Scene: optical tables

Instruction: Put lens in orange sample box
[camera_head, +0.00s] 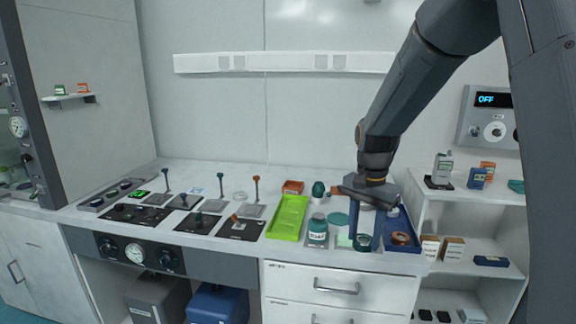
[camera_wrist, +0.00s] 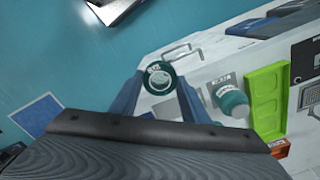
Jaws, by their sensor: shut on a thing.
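The lens, in a dark teal round mount (camera_head: 362,243), is between the fingertips of my gripper (camera_head: 364,228), near the front edge of the table. In the wrist view the mount (camera_wrist: 160,77) is gripped between the two fingers of my gripper (camera_wrist: 160,92), with a drawer front behind it. A small orange box (camera_head: 293,187) stands at the back of the table, behind the green tray and left of my gripper. It partly shows at the lower right of the wrist view (camera_wrist: 279,148). Its inside is too small to make out.
A lime green tray (camera_head: 288,218) and a teal-white jar (camera_head: 318,231) stand left of my gripper. A dark green item (camera_head: 318,190) is next to the orange box. A blue tray (camera_head: 417,232) holds an orange-brown round item (camera_head: 401,239) at right. Knobbed instruments fill the left.

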